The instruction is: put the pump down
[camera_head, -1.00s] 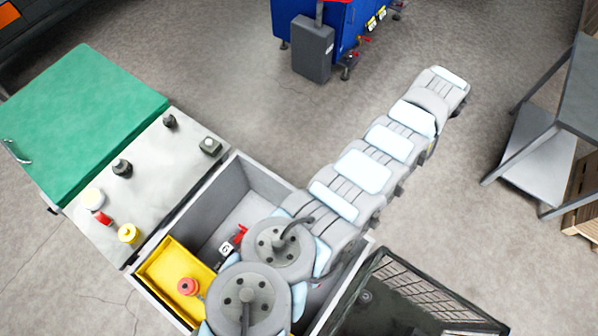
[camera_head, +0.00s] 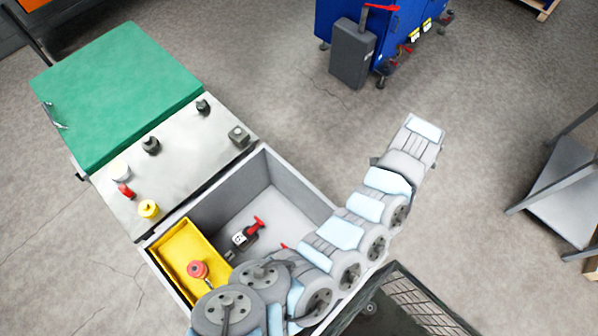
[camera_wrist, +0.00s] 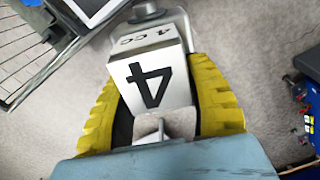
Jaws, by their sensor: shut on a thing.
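The pump (camera_wrist: 150,82) is a pale metal block marked with a black 4 and "4 CC", with a round dark fitting at its far end. In the wrist view my gripper (camera_wrist: 158,72) is shut on it, one yellow finger along each side. Bare concrete floor shows behind the pump, which appears held up in the air. In the head view my arm reaches up and right past the grey bin; neither the gripper nor the pump can be made out there.
The grey bin (camera_head: 300,188) holds a yellow tray (camera_head: 180,243) and a red-handled part (camera_head: 243,236). A blue cabinet (camera_head: 338,18) stands behind, a dark mesh crate (camera_head: 425,305) at front right.

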